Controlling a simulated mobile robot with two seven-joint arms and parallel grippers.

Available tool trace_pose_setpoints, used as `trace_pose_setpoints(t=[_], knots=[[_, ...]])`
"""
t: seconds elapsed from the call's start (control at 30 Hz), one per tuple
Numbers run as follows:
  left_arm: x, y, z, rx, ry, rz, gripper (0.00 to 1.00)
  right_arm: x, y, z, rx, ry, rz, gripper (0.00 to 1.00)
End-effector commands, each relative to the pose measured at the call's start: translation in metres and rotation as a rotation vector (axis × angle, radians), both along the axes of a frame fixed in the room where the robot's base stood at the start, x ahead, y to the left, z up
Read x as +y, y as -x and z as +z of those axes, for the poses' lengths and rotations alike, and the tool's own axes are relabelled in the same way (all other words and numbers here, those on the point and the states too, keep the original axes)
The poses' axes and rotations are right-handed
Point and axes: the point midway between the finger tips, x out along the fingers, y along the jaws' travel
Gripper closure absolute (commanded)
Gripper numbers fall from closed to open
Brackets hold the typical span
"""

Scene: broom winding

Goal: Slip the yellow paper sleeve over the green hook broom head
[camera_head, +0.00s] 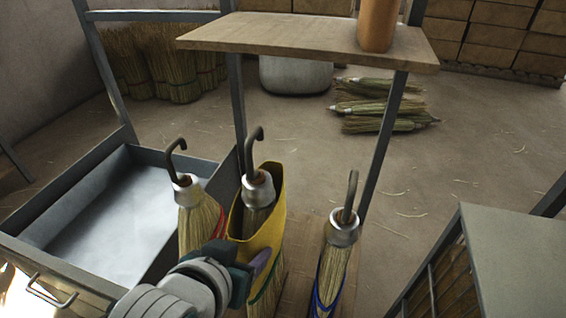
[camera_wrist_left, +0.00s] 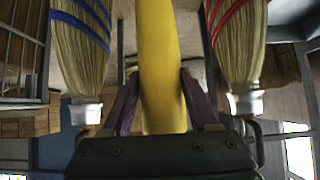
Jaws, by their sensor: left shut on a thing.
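The green hook broom head stands in the middle of a row of three, its dark hook and metal collar (camera_head: 258,190) upright and its green band low down. The yellow paper sleeve (camera_head: 266,225) is around its upper bristles, with the collar showing in the sleeve's open top and the bristles coming out below. My left gripper (camera_head: 246,268) is shut on the sleeve's near side. In the left wrist view the sleeve (camera_wrist_left: 160,60) runs between the two fingers (camera_wrist_left: 160,108) and hides the green broom head. My right gripper is not in view.
A red-banded broom head (camera_head: 198,215) stands close on the left, and a blue-banded one (camera_head: 334,262) on the right. A grey metal tray (camera_head: 50,262) lies at left. A wooden shelf (camera_head: 300,40) with an orange cylinder (camera_head: 377,25) is behind. A grey-topped cabinet (camera_head: 520,250) stands at right.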

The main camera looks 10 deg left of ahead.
Motion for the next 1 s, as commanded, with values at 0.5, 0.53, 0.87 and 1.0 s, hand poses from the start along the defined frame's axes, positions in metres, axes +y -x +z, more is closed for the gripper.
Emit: trace_pose_setpoints(t=[0.5,0.53,0.87,1.0], knots=[[0.000,0.000,-0.018,-0.002,0.000,0.000,0.77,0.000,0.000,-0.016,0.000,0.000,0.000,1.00],[0.000,0.000,-0.017,-0.001,0.000,0.000,0.77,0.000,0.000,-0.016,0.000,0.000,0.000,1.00],[0.000,0.000,-0.021,-0.001,0.000,0.000,0.77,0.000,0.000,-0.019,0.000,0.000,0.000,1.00],[0.000,0.000,-0.028,-0.001,0.000,0.000,0.77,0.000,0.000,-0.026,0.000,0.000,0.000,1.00]])
